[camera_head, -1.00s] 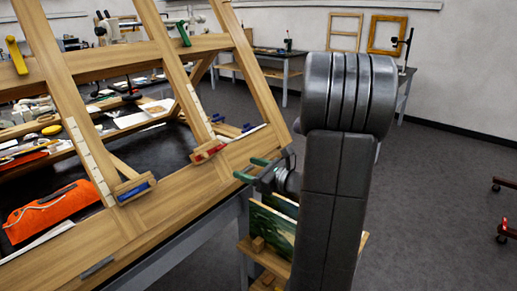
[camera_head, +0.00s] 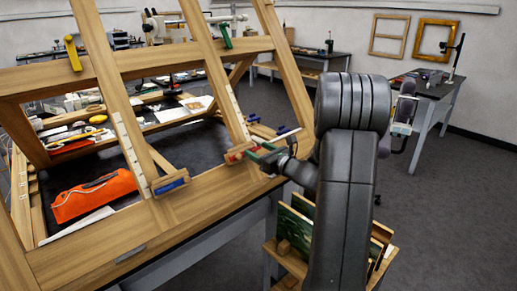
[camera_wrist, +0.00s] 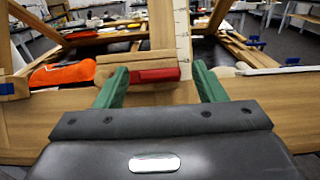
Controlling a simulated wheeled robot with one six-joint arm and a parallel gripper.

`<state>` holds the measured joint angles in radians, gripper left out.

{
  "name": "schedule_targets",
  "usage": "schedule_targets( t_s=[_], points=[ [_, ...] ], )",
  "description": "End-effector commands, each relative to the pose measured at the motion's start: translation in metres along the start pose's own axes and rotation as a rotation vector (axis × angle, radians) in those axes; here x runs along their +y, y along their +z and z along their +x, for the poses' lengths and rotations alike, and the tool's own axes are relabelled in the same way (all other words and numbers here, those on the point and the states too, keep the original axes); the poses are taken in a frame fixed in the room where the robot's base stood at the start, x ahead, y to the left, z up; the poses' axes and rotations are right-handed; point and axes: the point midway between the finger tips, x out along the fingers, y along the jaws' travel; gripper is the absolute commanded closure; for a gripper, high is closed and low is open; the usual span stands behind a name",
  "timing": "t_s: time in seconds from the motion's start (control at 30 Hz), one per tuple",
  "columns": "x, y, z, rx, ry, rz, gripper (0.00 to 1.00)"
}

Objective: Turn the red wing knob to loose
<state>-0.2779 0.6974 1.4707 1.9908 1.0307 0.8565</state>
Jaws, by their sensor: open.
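The red wing knob (camera_wrist: 156,75) is a flat red bar at the foot of a wooden upright with a white scale. In the wrist view it lies crosswise just beyond the green fingertips, roughly between them. In the head view the red knob (camera_head: 238,157) shows at the foot of the middle upright. My gripper (camera_wrist: 160,82) has green fingers, spread open and empty. In the head view my gripper (camera_head: 262,154) is beside the knob, on its right. I cannot tell whether a fingertip touches it.
A blue knob (camera_head: 170,186) sits at the foot of the left upright. A yellow knob (camera_head: 73,53) and a green knob (camera_head: 224,36) are higher on the frame. An orange pouch (camera_head: 92,196) lies on the black surface. A rack of paintings (camera_head: 294,230) stands below my arm.

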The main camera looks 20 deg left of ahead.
Motion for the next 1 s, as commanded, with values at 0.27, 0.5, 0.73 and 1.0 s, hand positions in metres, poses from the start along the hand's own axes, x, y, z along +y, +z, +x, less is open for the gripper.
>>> schedule_targets(
  t_s=[0.27,0.5,0.73,1.0],
  points=[
    [0.0004,0.0001,0.0078,-0.001,0.001,-0.001,0.36],
    [0.0004,0.0000,0.0074,0.000,0.001,-0.001,0.60],
    [0.0003,-0.0002,0.0072,0.000,0.001,-0.002,0.81],
    [-0.0005,-0.0022,0.0071,0.000,0.034,-0.056,0.81]
  ],
)
